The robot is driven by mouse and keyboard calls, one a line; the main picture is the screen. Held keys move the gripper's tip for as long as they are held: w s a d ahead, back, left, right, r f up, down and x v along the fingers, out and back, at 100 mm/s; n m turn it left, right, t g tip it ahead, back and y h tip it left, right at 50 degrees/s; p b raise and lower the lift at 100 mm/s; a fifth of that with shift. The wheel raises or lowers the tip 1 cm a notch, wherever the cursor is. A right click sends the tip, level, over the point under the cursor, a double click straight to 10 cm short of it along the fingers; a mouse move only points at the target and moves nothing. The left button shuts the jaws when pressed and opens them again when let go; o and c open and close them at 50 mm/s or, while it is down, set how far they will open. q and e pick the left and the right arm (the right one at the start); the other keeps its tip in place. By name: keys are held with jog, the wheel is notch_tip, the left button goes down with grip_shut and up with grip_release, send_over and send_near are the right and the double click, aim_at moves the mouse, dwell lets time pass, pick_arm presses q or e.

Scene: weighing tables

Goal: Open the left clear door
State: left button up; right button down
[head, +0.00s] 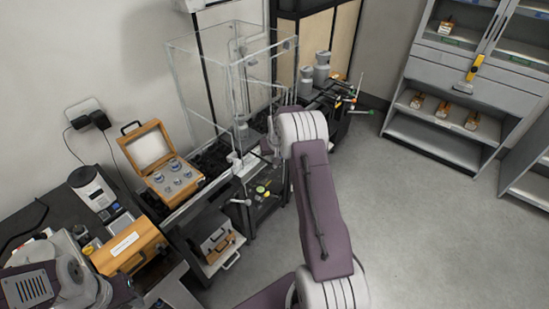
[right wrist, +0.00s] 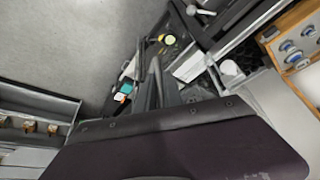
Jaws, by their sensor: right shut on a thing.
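The clear-walled enclosure (head: 207,85) stands on the dark bench in the upper middle of the head view. Its clear panels and edges overlap, so I cannot tell how far the left clear door stands open. My right arm reaches up to the enclosure's near right side. My right gripper (head: 272,138) is shut at that side, mostly hidden by its own wrist. The thing in its jaws is hidden, apparently the door's handle. The right wrist view is largely covered by my purple arm link. My left arm shows at the lower left; its fingers are out of view.
An open wooden box of weights (head: 163,176) and a closed orange case (head: 127,246) are left of the enclosure. White knobs (head: 235,160) stick out near the bench edge. Grey canisters (head: 318,72) stand behind. Shelving (head: 462,95) is at right; the floor between is clear.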

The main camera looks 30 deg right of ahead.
jog(key=c, duration=1.5)
grip_release()
jog(key=b+v, duration=0.1)
jog(key=v, duration=0.8)
jog(key=shift+b, duration=0.3)
